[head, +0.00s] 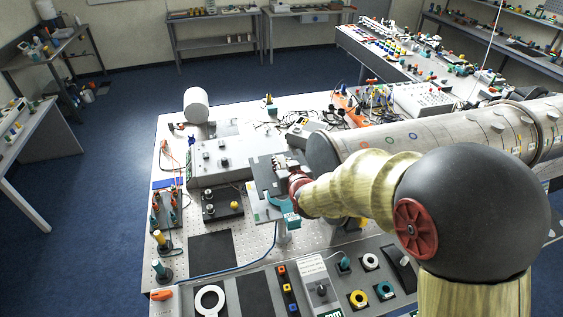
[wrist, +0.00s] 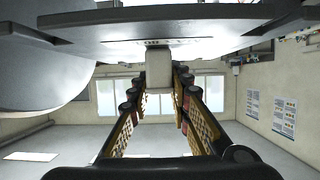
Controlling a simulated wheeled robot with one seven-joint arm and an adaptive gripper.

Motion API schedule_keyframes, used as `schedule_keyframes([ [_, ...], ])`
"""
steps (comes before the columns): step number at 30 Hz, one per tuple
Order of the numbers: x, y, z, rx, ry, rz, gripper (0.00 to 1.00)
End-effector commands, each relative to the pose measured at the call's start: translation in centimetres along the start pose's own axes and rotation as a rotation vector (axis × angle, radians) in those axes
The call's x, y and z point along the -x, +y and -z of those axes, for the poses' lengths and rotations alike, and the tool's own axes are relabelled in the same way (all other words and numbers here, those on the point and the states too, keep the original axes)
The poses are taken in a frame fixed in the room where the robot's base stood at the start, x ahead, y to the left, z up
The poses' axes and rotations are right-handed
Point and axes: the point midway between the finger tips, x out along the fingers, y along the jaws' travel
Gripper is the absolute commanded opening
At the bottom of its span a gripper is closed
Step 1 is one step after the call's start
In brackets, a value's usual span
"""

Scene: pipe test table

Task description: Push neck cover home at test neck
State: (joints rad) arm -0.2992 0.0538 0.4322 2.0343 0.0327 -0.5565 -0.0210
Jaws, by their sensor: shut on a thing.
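In the wrist view, my gripper (wrist: 157,85) has its two padded fingers on either side of a small pale grey block (wrist: 158,68). The block joins a wide flat grey plate (wrist: 200,30) across the top of that view. I cannot tell for sure that this is the neck cover. A large rounded grey body (wrist: 40,75) fills the left side. My fingertips are mostly hidden there. The test neck and any gap at it cannot be made out.
A large pale pipe (head: 430,133) with a dark end lies just right of the panel. A grey instrument box (head: 232,160) and a white roll (head: 196,105) stand behind on the perforated table (head: 182,262). Small fittings and a control panel (head: 330,290) crowd the front.

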Motion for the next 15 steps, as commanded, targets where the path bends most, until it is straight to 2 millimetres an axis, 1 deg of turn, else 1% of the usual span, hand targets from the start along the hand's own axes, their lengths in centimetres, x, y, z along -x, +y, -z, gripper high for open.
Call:
schedule_keyframes([
  [8,0.0,0.0,0.1,-0.001,0.004,0.001,0.00],
  [15,-0.6,0.0,-1.5,-0.001,0.002,0.002,0.00],
])
